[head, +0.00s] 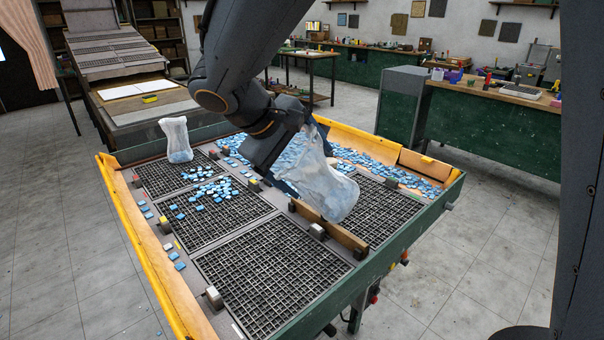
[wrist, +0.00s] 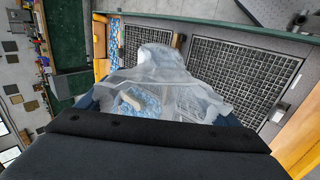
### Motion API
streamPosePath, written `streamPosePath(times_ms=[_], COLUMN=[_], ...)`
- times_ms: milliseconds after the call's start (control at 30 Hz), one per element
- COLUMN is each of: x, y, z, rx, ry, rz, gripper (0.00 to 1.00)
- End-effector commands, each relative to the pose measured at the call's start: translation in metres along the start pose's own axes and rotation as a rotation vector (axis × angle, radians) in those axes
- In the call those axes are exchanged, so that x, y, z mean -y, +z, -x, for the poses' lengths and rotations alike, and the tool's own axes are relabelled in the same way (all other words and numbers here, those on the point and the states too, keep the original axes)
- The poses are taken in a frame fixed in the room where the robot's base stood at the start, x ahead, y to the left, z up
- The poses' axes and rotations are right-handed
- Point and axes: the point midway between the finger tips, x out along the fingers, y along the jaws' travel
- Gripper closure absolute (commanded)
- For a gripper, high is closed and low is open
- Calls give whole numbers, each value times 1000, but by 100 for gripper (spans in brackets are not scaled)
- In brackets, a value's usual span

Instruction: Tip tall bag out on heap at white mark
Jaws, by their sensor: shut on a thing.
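My gripper (head: 292,150) is shut on a translucent whitish plastic bag (head: 328,188), which hangs tilted over the right part of the sorting table. In the wrist view the bag (wrist: 155,75) fills the middle, and pale blue pieces show through its plastic. Another clear bag (head: 175,138) stands upright at the table's back left, with blue pieces in its bottom. A heap of blue and white tiles (head: 375,163) spreads along the table's back trough, partly hidden by my arm and the held bag. I cannot make out a white mark.
The table has black grid sheets (head: 268,268) parted by rails, with small blocks along them. A wooden bar (head: 345,236) runs beneath the held bag. Loose blue tiles (head: 213,190) lie on the left grids. A yellow rim (head: 160,265) edges the table; the front grid is bare.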

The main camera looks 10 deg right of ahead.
Motion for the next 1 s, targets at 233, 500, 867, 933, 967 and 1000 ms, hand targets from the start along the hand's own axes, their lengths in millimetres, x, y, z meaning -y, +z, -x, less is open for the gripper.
streamPosePath(times_ms=[233,500,867,933,967,1000], x=[3,6,6,6,6,6], y=[-2,-1,0,0,0,0], z=[-9,-12,-12,-11,-11,-11], rx=[-3,-1,0,0,0,0], ry=[122,282,450,450,449,449], rz=[2,3,-1,-1,-1,-1], gripper=[64,64,64,64,64,64])
